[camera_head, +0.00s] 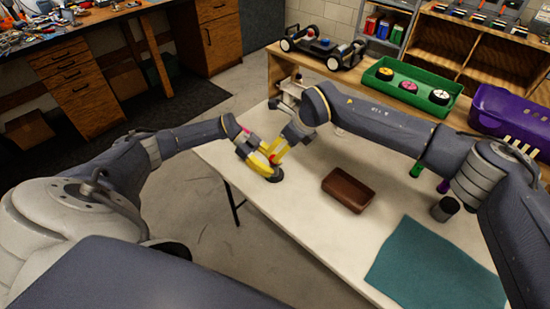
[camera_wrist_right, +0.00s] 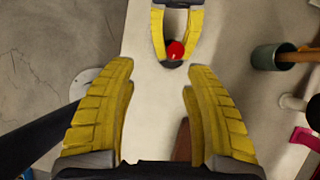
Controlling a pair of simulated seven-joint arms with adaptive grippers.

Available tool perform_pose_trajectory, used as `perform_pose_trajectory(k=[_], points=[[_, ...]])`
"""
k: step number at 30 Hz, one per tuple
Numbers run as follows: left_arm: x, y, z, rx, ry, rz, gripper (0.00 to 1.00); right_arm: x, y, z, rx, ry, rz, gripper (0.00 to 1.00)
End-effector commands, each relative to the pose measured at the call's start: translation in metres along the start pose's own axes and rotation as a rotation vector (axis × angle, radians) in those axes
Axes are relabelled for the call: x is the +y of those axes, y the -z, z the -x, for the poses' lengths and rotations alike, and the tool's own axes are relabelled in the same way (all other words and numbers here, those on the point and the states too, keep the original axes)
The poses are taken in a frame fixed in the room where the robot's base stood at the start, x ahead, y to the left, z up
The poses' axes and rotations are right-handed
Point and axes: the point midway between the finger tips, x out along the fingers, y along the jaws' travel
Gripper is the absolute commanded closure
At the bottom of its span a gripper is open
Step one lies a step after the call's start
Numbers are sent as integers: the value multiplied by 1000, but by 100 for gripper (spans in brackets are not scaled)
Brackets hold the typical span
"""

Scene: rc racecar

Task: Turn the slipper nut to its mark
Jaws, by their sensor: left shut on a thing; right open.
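My left gripper (camera_head: 268,170) is the lower one in the head view, its yellow fingers low over the left part of the pale table. In the right wrist view it shows at the top (camera_wrist_right: 176,50), shut on a red round-topped piece (camera_wrist_right: 176,50) with a dark part (camera_wrist_right: 173,64) below it. My right gripper (camera_head: 277,154) is just above it in the head view; its fingers are spread and empty in the right wrist view (camera_wrist_right: 160,100), apart from the red piece. I cannot make out the slipper nut or its mark. The fingers overlap in the head view.
A brown tray (camera_head: 348,201) and a teal mat (camera_head: 435,270) lie on the table. A dark cup (camera_head: 445,209) stands at right. A wheeled car chassis (camera_head: 323,47), a green tray of wheels (camera_head: 385,88) and a purple case (camera_head: 512,118) sit on the back shelf.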

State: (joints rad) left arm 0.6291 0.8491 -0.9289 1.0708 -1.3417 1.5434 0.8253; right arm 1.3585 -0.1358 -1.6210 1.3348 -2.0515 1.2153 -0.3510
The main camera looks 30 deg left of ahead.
Motion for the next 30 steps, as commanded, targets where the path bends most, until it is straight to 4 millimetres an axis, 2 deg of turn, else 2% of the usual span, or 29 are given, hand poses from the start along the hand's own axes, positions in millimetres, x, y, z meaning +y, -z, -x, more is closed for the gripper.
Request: perform_pose_trajectory(k=[6, 11, 14, 24, 30], points=[[0, -1, 0, -1, 0, 1, 100, -15, -2, 8, 58, 73, -66, 48], [0, -1, 0, -1, 0, 1, 100, -19, -2, 5, 72, 92, -87, 48], [0, -1, 0, -1, 0, 1, 100, -20, -1, -5, 74, 92, -90, 48], [0, -1, 0, -1, 0, 0, 100, -24, 4, -61, 74, 91, -91, 48], [0, -1, 0, -1, 0, 0, 100, -28, 6, -87, 73, 93, -89, 48]])
